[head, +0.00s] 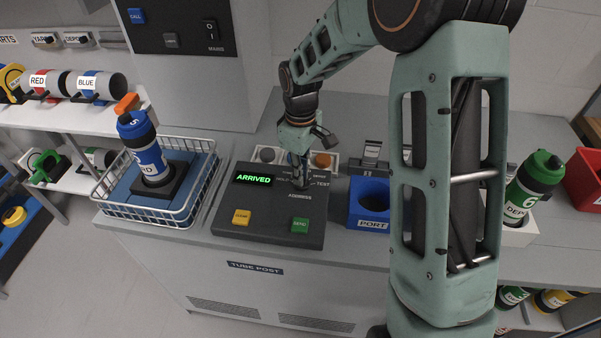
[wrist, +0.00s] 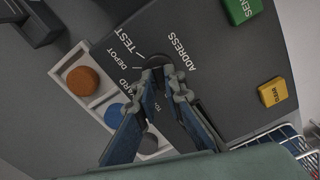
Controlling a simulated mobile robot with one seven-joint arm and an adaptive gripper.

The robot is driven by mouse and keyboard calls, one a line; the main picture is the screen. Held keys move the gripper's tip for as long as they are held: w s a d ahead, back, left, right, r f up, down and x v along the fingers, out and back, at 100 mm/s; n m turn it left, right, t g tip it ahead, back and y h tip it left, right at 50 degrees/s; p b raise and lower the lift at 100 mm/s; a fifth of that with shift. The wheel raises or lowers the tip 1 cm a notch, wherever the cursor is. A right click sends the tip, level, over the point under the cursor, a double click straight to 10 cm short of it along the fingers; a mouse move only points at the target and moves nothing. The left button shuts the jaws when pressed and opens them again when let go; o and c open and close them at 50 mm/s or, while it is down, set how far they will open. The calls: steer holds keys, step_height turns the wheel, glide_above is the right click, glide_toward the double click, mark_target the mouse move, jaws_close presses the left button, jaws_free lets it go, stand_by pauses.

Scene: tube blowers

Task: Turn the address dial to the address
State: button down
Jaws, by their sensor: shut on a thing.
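The address dial (wrist: 155,61) is a dark round knob on the dark console (head: 228,218). In the wrist view, labels including TEST, DEPOT and one ending in ARD surround it, with ADDRESS printed beside it. My gripper (wrist: 164,76) is shut on the dial, its two blue-padded fingers on either side of it. In the head view my gripper (head: 298,180) comes down on the dial from above. The fingers hide much of the knob, so I cannot tell where its pointer stands. The display (head: 254,180) reads ARRIVED in green.
A yellow CLEAR button (head: 241,217) and a green SEND button (head: 300,226) sit on the console. A white wire basket (head: 115,200) holds a blue canister (head: 147,158) at left. A blue PORT block (head: 364,215) stands at right. A green-capped DEPOT canister (head: 526,190) stands farther right.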

steer(key=shift+w+r, duration=0.1)
steer(key=c, duration=2)
jaws_free()
step_height(320, 180, up, 12)
